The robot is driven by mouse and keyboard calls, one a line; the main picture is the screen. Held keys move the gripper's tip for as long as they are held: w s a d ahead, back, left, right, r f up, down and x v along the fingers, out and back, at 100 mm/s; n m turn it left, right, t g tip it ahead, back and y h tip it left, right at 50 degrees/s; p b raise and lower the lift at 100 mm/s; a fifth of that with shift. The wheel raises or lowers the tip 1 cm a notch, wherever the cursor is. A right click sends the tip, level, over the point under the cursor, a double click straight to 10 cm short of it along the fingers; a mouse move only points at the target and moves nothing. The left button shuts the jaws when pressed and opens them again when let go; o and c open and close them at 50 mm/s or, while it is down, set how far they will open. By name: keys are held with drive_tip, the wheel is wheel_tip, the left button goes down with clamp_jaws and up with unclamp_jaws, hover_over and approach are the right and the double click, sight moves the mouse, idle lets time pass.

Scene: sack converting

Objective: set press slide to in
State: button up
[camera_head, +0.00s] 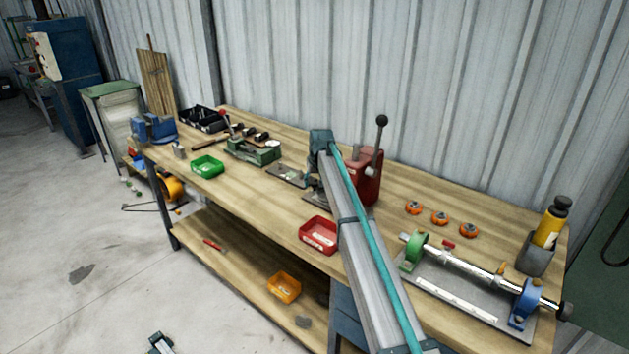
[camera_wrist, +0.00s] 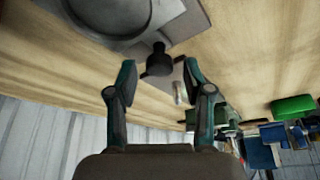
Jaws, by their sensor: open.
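The red press (camera_head: 362,178) stands on the workbench, with an upright lever topped by a black ball. My forearm hides part of it. In the wrist view a grey machine part with a round plate (camera_wrist: 110,15) fills the top, and a black knob (camera_wrist: 158,62) sticks out from its edge. I take this knob to be on the press slide, but cannot tell how far in the slide sits. My gripper (camera_wrist: 158,78) is open and empty, its fingers on either side of the knob in the picture; contact is not clear. In the head view my gripper (camera_head: 316,184) is small and partly hidden.
The workbench (camera_head: 400,205) also holds a red tray (camera_head: 319,235), a green tray (camera_head: 207,166), a green fixture (camera_head: 254,151), orange parts (camera_head: 440,218) and a roller fixture (camera_head: 470,275). A corrugated wall (camera_head: 450,90) stands behind. A flat metal plate (camera_head: 286,175) lies left of my gripper.

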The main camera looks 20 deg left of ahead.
sight(322, 194)
drive_tip(key=shift+f, duration=0.15)
clamp_jaws()
idle(0.4)
drive_tip(key=d, duration=0.1)
drive_tip(key=s+d, duration=0.1)
drive_tip(key=d, duration=0.1)
drive_tip(key=shift+d, duration=0.25)
unclamp_jaws()
drive_tip(key=v, duration=1.2)
drive_tip(key=shift+a, duration=0.15)
